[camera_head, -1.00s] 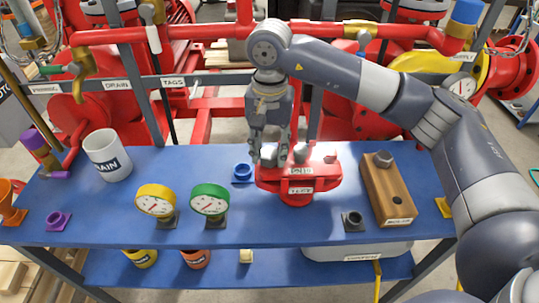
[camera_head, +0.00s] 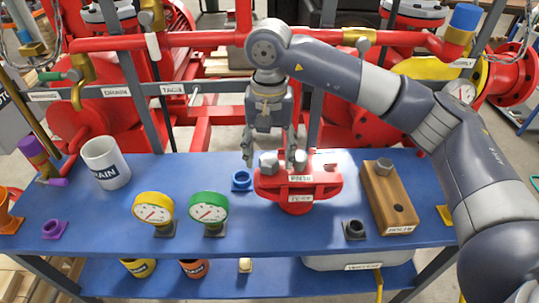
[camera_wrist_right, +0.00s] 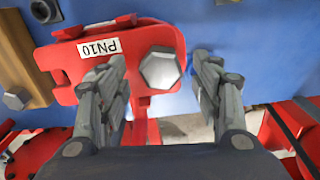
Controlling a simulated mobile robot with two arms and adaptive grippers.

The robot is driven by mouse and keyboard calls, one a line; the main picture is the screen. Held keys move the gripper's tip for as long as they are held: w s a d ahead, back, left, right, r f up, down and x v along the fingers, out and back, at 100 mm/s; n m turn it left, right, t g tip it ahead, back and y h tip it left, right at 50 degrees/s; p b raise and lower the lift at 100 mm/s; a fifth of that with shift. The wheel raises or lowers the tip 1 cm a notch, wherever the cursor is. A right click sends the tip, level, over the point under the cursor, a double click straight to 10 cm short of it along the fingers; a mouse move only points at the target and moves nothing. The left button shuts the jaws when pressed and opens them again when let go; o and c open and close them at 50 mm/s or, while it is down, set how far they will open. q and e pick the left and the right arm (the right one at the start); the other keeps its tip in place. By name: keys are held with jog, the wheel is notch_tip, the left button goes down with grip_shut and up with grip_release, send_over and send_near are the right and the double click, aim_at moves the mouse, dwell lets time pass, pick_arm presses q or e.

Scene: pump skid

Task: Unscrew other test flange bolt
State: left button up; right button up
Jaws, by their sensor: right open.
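The red test flange (camera_head: 296,186), labelled PN10 and TEST, stands on the blue bench. A grey hex bolt (camera_head: 268,163) sits at its left end; it also shows in the right wrist view (camera_wrist_right: 160,68). My right gripper (camera_head: 270,158) is open at this bolt. In the right wrist view its fingers (camera_wrist_right: 160,80) stand on either side of the bolt head, with gaps visible. A finger partly hides the flange's middle. A wooden block (camera_head: 377,190) to the right holds another hex bolt (camera_head: 384,164) and has an empty hole. My left gripper is not in view.
Yellow (camera_head: 153,209) and green (camera_head: 208,211) gauges stand left of the flange, with a white mug (camera_head: 106,163) further left. A blue fitting (camera_head: 241,180) and a dark fitting (camera_head: 354,229) sit near the flange. Red pipes run behind the bench.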

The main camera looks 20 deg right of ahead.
notch_tip(320, 180, up, 11)
dwell(0.3)
dwell(0.5)
jog(key=f+m+p, duration=0.4)
jog(key=m, duration=0.2)
jog(key=f+m+p, duration=0.3)
jog(key=m+p, duration=0.1)
jog(key=m, duration=0.2)
jog(key=f+m+p, duration=0.4)
jog(key=m+p, duration=0.1)
jog(key=m, duration=0.1)
jog(key=shift+s+a+f, duration=0.1)
jog(key=shift+s+f, duration=0.1)
jog(key=shift+f, duration=0.8)
